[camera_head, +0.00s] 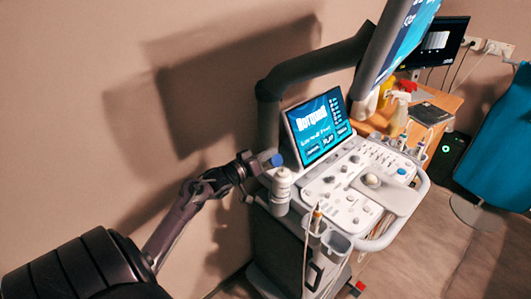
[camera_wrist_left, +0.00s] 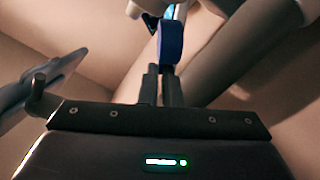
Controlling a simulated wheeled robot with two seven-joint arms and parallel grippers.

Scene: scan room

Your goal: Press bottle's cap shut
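The white bottle (camera_head: 282,188) stands upright at the left front corner of the ultrasound cart. Its blue cap (camera_head: 276,160) shows above and slightly left of the bottle's top and looks raised open. In the left wrist view the blue cap (camera_wrist_left: 171,42) is seen nearly edge-on, just beyond my fingertips. My left gripper (camera_head: 258,166) reaches in from the left, close beside the cap. In the wrist view its two dark fingers (camera_wrist_left: 160,82) are together, with only a thin gap. I cannot tell whether they touch the cap. My right gripper is not in view.
The cart's control panel (camera_head: 350,190) and small touch screen (camera_head: 319,126) are right of the bottle. A monitor arm (camera_head: 310,70) curves above. A probe (camera_head: 317,217) with a cable hangs at the front edge. A wooden desk (camera_head: 440,105) stands behind right. The wall is at left.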

